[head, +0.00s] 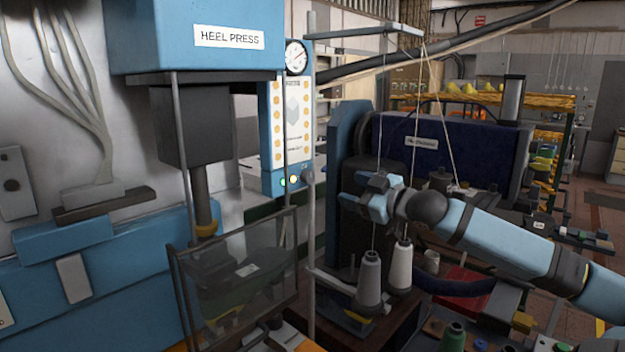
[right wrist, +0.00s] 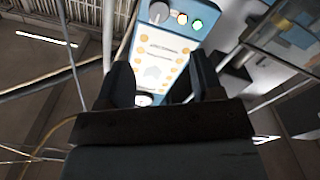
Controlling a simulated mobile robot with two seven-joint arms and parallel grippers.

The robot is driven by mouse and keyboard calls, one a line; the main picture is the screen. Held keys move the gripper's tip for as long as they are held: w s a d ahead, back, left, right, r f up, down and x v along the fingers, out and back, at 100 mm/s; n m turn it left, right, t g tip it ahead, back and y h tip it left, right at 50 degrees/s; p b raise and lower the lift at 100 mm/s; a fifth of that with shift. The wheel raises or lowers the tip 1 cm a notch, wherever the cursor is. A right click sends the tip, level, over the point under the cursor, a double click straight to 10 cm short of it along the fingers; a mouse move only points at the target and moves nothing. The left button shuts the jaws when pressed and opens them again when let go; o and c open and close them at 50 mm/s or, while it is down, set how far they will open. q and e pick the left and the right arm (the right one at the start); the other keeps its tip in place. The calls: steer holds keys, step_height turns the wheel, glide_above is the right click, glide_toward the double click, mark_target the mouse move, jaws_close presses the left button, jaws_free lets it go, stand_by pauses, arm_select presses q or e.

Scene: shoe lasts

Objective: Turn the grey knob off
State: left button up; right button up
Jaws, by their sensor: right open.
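The grey knob (head: 308,177) is small and round, at the lower right of the blue control panel (head: 266,150) on the heel press. In the right wrist view the panel appears upside down, with the knob (right wrist: 158,12) at its top edge beside a yellow and a green light. My right gripper (head: 352,192) is open and empty, to the right of the panel and apart from the knob. Its two fingers (right wrist: 160,68) frame the panel face in the wrist view. The direction of the knob's pointer is too small to tell. My left gripper is not in view.
A thin upright post (head: 310,235) stands close to the panel. A clear guard (head: 240,268) is below left. Thread cones (head: 370,283) stand under my right gripper, with threads rising past it. A dark blue machine (head: 450,150) is behind my arm.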

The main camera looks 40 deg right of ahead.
mark_target(311, 177)
steer(key=shift+w+a+r+p, duration=0.1)
steer(key=shift+w+p, duration=0.05)
steer(key=shift+w, duration=1.5)
steer(key=shift+w+a+f+p, duration=0.1)
steer(key=shift+w+a+p, duration=0.1)
steer(key=shift+w, duration=1.4)
steer(key=shift+w+a+r+p, duration=0.1)
steer(key=shift+w+p, duration=0.05)
steer(key=shift+w, duration=1.5)
steer(key=shift+w+p, duration=0.4)
steer(key=shift+w, duration=0.9)
steer(key=shift+f, duration=0.2)
steer(key=shift+c, duration=0.3)
steer(key=c, duration=0.9)
steer(key=shift+o, duration=0.2)
